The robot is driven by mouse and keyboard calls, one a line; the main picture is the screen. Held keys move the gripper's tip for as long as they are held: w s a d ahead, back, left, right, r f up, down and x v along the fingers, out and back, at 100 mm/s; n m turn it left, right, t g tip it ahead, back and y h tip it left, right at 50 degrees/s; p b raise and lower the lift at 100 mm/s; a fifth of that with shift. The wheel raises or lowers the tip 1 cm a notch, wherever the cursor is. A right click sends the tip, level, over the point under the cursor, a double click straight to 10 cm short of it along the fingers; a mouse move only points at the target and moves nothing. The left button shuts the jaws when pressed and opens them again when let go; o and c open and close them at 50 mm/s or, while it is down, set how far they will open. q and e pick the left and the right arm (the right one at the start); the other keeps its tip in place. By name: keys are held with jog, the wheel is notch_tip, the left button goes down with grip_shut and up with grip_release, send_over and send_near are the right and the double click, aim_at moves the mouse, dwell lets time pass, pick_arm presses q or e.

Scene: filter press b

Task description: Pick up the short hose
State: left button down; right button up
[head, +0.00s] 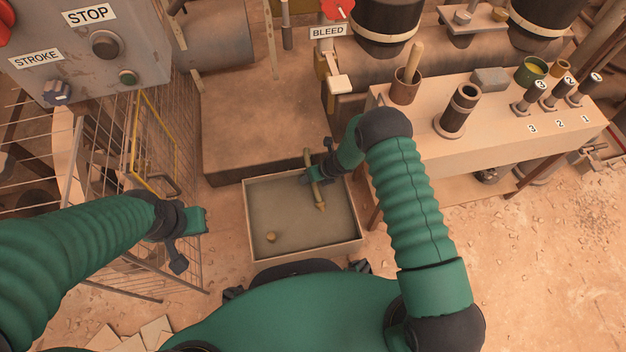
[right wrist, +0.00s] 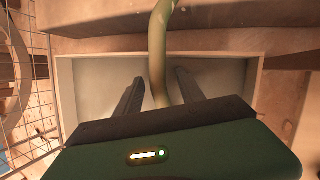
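The short hose (head: 313,188) is an olive-green tube with a brass-coloured end, seen over the shallow tray (head: 247,222). In the right wrist view the hose (right wrist: 158,50) runs between the two dark fingers of my right gripper (right wrist: 160,78). The fingers stand apart, with a gap on each side of the hose. In the head view my right gripper (head: 316,174) is at the hose's middle. Whether the hose rests on the tray is unclear. My left gripper (head: 180,252) is left of the tray, away from the hose; its fingers are unclear.
A wire fence (head: 110,225) and control box (head: 95,55) stand at left. A bench (head: 430,125) with a cup, cylinder and numbered fittings is at right. A brown block (head: 255,125) is behind the tray.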

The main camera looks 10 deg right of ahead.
grip_shut()
dwell(0.3)
